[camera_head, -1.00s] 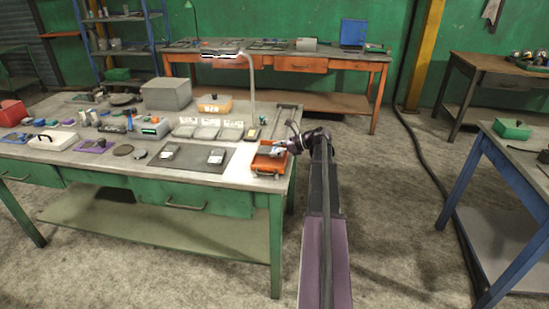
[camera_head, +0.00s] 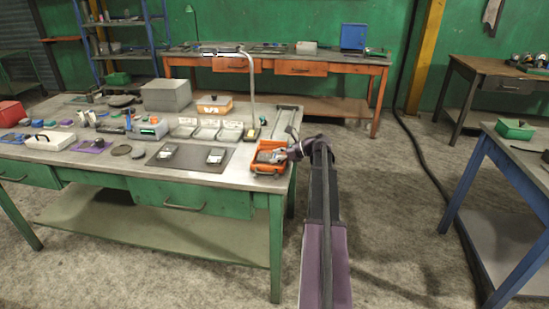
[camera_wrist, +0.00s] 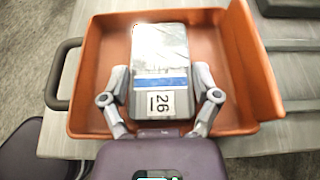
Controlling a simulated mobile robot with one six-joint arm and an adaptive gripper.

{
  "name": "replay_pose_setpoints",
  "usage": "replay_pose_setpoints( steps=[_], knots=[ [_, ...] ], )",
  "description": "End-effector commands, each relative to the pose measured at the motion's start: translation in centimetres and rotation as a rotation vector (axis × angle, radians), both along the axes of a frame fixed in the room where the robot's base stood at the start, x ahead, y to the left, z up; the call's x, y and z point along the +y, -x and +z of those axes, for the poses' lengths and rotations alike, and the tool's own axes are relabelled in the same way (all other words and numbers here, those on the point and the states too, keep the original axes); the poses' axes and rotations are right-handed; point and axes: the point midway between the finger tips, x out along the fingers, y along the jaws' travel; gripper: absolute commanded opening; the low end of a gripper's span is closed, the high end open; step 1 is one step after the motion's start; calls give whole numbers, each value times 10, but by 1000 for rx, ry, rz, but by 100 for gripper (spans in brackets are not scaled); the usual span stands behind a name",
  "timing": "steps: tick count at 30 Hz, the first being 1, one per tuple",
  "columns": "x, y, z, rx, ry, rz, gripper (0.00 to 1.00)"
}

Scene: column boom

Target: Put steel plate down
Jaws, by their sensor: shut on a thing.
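The steel plate (camera_wrist: 158,62) is a grey metallic rectangle with a blue stripe and a white label reading 26, seen in the wrist view. My gripper (camera_wrist: 160,82) is shut on it, with one finger against each long side. The plate is over the inside of an orange tray (camera_wrist: 92,112); I cannot tell whether it touches the tray floor. In the head view the orange tray (camera_head: 259,168) sits at the right front corner of the green workbench, and my gripper (camera_head: 277,155) is over it. The plate is too small to make out clearly there.
A dark mat (camera_head: 190,165) with two small devices lies left of the tray. Several small trays, a grey box (camera_head: 166,94) and a desk lamp (camera_head: 252,95) stand behind. The tray has a dark side handle (camera_wrist: 55,75) and a raised wall on the right.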

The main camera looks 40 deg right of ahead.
Motion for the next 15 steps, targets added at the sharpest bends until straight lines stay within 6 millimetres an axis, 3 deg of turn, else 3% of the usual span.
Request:
replay_pose_setpoints(
  steps=[3,4,5,15],
  knots=[
    [0,0,-3,-2,-1,0,19],
    [0,0,-2,0,0,0,88],
    [0,0,-2,0,0,0,97],
    [0,0,-2,0,0,0,100]
  ],
)
